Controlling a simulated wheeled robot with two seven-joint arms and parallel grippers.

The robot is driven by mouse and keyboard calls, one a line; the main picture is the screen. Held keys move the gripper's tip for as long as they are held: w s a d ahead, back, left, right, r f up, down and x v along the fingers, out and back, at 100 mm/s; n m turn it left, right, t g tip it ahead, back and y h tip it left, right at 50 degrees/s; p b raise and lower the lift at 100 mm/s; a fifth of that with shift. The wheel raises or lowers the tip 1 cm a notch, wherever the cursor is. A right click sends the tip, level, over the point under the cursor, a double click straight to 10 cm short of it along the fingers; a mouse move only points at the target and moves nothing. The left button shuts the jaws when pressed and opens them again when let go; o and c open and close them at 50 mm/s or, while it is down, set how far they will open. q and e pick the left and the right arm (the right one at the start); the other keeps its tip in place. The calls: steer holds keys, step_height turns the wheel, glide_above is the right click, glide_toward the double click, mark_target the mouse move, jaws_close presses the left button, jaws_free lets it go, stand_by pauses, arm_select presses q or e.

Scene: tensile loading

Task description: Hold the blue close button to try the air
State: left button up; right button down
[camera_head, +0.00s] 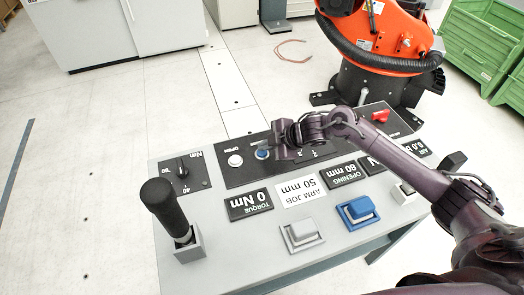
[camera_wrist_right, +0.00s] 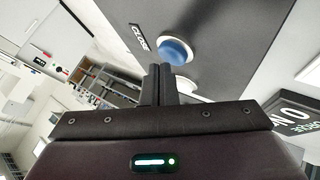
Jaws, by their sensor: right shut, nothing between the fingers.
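The blue close button (camera_head: 262,154) sits in a white ring on the dark panel of the console, beside a white button (camera_head: 235,160). In the right wrist view the blue button (camera_wrist_right: 175,50) shows just beyond my fingertips, with the label CLOSE next to it. My right gripper (camera_head: 270,150) is shut and empty, with its fingertips close to the blue button. In the wrist view the shut fingers (camera_wrist_right: 159,70) partly cover a white button (camera_wrist_right: 185,86). I cannot tell whether the fingertips touch the blue button. My left gripper is out of view.
A black lever handle (camera_head: 165,208) stands at the console's left. Torque, arm job and opening plates lie along the middle; the torque plate (camera_head: 249,204) reads 0 Nm. An orange robot arm (camera_head: 385,35) stands behind the console.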

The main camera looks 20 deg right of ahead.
mark_target(266, 153)
steer(key=shift+f, duration=0.6)
stand_by(1.4)
steer(key=shift+r, duration=0.15)
steer(key=shift+r+p, duration=0.65)
steer(key=shift+r, duration=0.2)
step_height(266, 153, up, 5)
steer(key=p, duration=0.4)
steer(key=shift+r+p, duration=0.1)
steer(key=shift+p, duration=0.3)
steer(key=shift+s, duration=0.1)
